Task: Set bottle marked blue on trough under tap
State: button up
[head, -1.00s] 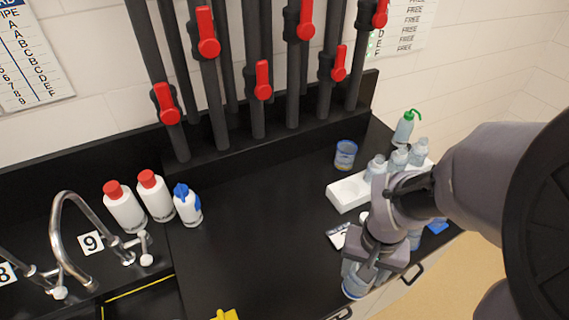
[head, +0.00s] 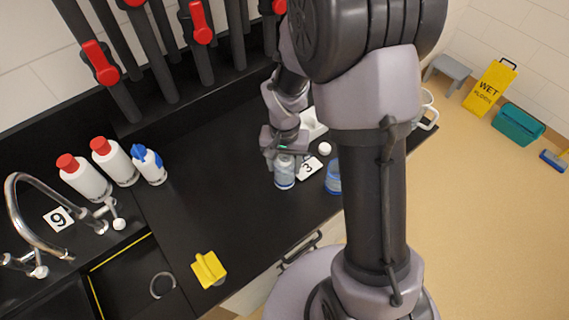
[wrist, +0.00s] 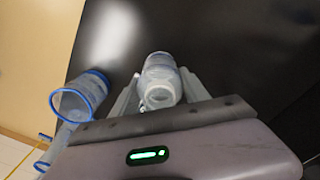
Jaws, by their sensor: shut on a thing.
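My gripper (head: 285,146) is shut on a clear, pale bottle (head: 285,172) with a bluish lower part. The bottle hangs upright over the black counter near its front edge; I cannot tell whether its base touches. In the wrist view the bottle (wrist: 160,82) sits between the fingers; no colour mark can be read on it. The dark trough (head: 112,268) with a yellow line is at the lower left, well away from my gripper. A curved steel tap (head: 22,210) by a card marked 9 (head: 58,219) stands behind it.
Two red-capped bottles (head: 85,180) and a blue-topped one (head: 149,167) stand right of the tap. A yellow object (head: 208,269) lies right of the trough, a ring (head: 162,286) in it. A blue container (head: 333,176) stands near my gripper. The counter between is clear.

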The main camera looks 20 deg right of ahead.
jog(key=shift+s+f, duration=0.1)
jog(key=o, duration=1.3)
jog(key=shift+o, duration=0.2)
